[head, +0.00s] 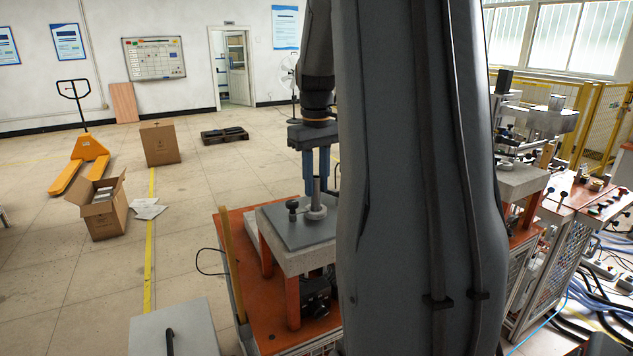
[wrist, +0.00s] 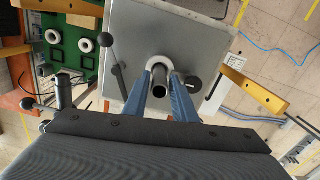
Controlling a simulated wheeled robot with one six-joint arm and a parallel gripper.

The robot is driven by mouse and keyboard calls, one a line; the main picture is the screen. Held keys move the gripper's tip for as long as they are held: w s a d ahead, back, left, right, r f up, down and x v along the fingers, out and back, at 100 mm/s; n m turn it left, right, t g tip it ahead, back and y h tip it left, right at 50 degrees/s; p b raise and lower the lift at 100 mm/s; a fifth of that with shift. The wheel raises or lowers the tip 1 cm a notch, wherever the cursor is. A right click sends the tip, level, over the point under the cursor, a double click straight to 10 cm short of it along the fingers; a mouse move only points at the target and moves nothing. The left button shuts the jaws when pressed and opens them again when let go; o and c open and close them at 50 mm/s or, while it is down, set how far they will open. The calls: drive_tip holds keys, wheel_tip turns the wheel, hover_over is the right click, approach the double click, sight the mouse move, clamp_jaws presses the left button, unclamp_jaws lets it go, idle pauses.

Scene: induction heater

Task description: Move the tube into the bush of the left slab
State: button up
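The tube (head: 316,188) is a grey upright cylinder at the near end of the light bush (head: 316,213) on the grey slab (head: 275,222) in the head view. My gripper (head: 317,185) points down over this slab, with its blue fingers on both sides of the tube. In the wrist view my gripper (wrist: 161,80) appears shut on the tube (wrist: 160,86), whose dark open end faces the camera. The white ring of the bush (wrist: 158,62) shows around the tube's far end. How deep the tube sits in it cannot be told.
A green plate (wrist: 62,66) with white rings is at left. Another slab (head: 525,180) stands at right, partly behind my arm.

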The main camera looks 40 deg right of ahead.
drive_tip(key=o, duration=0.3)
wheel_tip(320, 180, up, 8)
drive_tip(key=b, duration=0.2)
drive_tip(key=shift+f, duration=0.1)
idle(0.8)
